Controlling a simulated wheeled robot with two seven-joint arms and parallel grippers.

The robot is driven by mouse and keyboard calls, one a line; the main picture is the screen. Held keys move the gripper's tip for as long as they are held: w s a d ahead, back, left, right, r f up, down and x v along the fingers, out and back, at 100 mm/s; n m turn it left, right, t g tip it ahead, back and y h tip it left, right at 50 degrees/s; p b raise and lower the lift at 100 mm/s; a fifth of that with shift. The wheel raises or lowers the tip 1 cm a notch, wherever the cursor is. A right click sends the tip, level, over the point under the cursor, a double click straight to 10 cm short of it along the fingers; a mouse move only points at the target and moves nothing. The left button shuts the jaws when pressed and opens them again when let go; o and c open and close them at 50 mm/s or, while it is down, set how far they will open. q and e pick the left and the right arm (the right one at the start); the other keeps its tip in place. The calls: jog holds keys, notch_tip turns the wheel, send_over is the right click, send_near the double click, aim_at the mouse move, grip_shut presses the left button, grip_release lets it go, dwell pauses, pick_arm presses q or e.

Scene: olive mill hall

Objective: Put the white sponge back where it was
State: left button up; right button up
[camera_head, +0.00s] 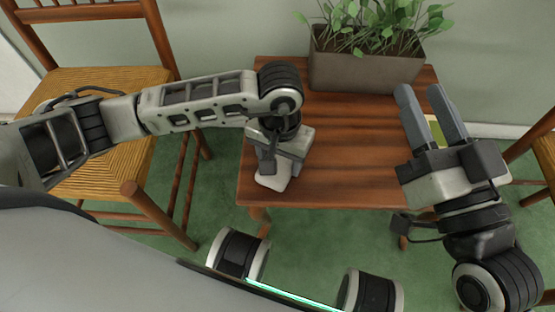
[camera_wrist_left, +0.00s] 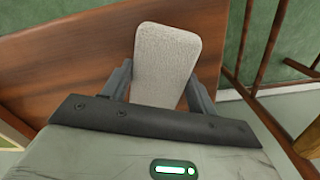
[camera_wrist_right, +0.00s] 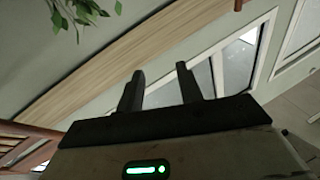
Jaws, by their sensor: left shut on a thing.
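The white sponge (camera_head: 272,181) shows below my left gripper (camera_head: 279,165) at the front left part of the wooden table (camera_head: 345,150). In the left wrist view the sponge (camera_wrist_left: 166,60) sits between the two fingers of my left gripper (camera_wrist_left: 158,85), which is shut on it. The table top lies behind it there; whether the sponge touches the table I cannot tell. My right gripper (camera_head: 432,115) is open and empty above the table's right side. In the right wrist view its fingers (camera_wrist_right: 160,88) stand apart with nothing between them.
A grey planter (camera_head: 362,72) with a leafy green plant stands at the table's back. Something yellowish (camera_head: 436,130) is partly hidden behind my right gripper. A wooden chair with a woven seat (camera_head: 98,150) stands left, another at the right edge. The table's middle is clear.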

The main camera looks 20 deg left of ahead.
aim_at(280, 160)
pick_arm(q)
jog(key=shift+f, duration=0.15)
pick_arm(e)
jog(key=shift+r, duration=0.2)
pick_arm(q)
jog(key=shift+f, duration=0.15)
jog(key=o, duration=0.9)
pick_arm(e)
jog(key=shift+r+n+y, duration=0.25)
jog(key=shift+n+y, duration=0.05)
jog(key=shift+n, duration=0.1)
pick_arm(q)
jog(key=shift+r, duration=0.25)
notch_tip(280, 160, up, 7)
jog(key=p, duration=0.3)
jog(key=shift+w+f, duration=0.1)
jog(key=shift+r+p, duration=0.8)
jog(key=shift+r, duration=1.75)
pick_arm(e)
notch_tip(280, 160, down, 6)
jog(key=s+m+g+h, duration=0.2)
jog(key=m+g, duration=0.1)
jog(key=shift+a+g, duration=0.3)
